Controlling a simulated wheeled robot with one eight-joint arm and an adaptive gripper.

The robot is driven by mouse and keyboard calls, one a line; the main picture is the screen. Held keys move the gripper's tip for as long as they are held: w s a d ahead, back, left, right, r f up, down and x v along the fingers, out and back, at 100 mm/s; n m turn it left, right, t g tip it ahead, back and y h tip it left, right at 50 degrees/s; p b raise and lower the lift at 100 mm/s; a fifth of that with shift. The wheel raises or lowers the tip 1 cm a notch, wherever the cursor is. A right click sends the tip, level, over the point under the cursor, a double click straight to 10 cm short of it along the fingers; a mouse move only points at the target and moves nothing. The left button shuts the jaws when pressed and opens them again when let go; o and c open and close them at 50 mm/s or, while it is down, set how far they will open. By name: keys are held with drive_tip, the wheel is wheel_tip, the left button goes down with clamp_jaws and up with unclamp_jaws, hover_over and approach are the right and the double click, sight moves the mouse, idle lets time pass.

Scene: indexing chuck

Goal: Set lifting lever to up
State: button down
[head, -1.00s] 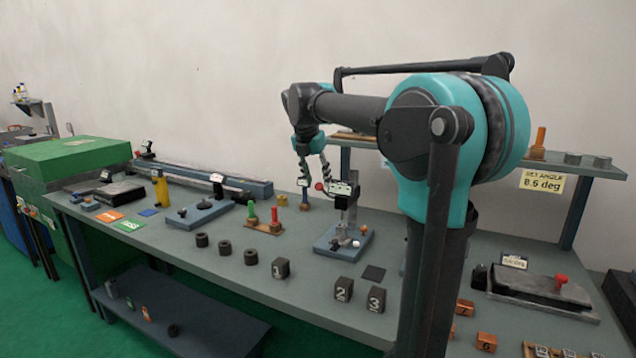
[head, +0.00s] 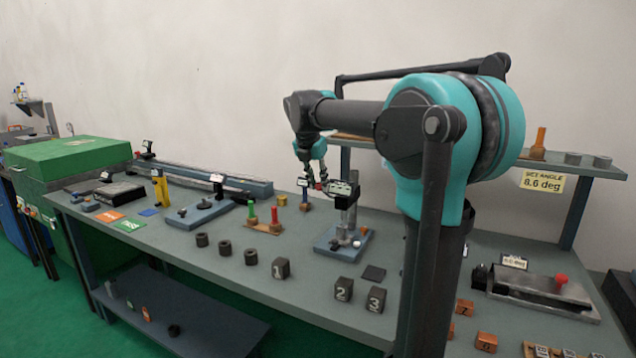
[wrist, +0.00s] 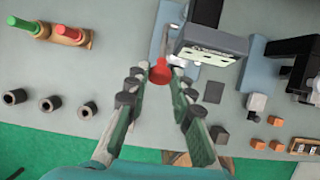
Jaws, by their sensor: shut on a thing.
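The lifting device stands on a blue base plate (head: 338,247) with a metal column and a dark head with a pale display (head: 342,189). Its lever ends in a red knob (head: 319,186), left of the head. The red knob also shows in the wrist view (wrist: 160,73), beside the device's dark head (wrist: 212,45). My gripper (head: 313,183) is at the knob. In the wrist view my gripper's two fingertips (wrist: 158,71) lie on both sides of the knob, shut on it. Most of the lever's rod is hidden.
Left of the device, a green peg (head: 251,209) and a red peg (head: 275,214) stand on a wooden base. Several dark rings and numbered blocks (head: 343,289) lie toward the front edge. A shelf (head: 555,163) runs behind my arm.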

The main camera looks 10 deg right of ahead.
drive_tip(key=shift+w+d+r+g+y, duration=0.3)
drive_tip(key=shift+w+r+g+y, duration=0.1)
drive_tip(key=shift+w+r+g, duration=0.1)
drive_tip(key=shift+w+d+r, duration=0.25)
drive_tip(key=shift+w+r, duration=0.1)
drive_tip(key=c, duration=1.3)
unclamp_jaws()
drive_tip(key=v, duration=1.2)
